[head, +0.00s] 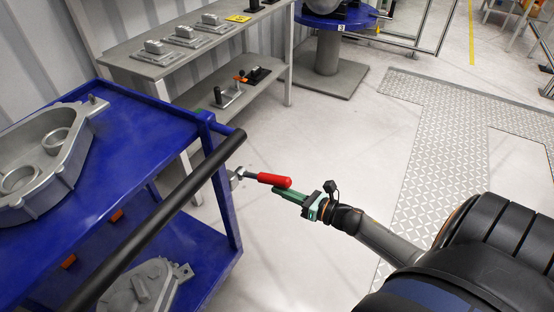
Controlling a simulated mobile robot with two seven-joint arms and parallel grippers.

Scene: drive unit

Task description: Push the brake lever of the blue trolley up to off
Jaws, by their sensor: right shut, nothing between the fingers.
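The blue trolley (110,158) stands at the left with a black push bar (165,213) along its near side. The brake lever (273,180) has a red grip and a dark rod that runs to a grey pivot by the trolley's right corner post. It points right and looks close to level. My right gripper (279,190) has green fingers, is shut and holds nothing. Its fingertips are right at the red grip, just below it in the picture; I cannot tell whether they touch. My left gripper is not in view.
Grey castings (40,165) lie on the trolley's top and lower shelves. A grey shelf unit (200,60) with metal parts stands behind. A round blue table (335,18) on a pedestal is at the back. The floor right of the trolley is clear, with tread plates (440,130) further right.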

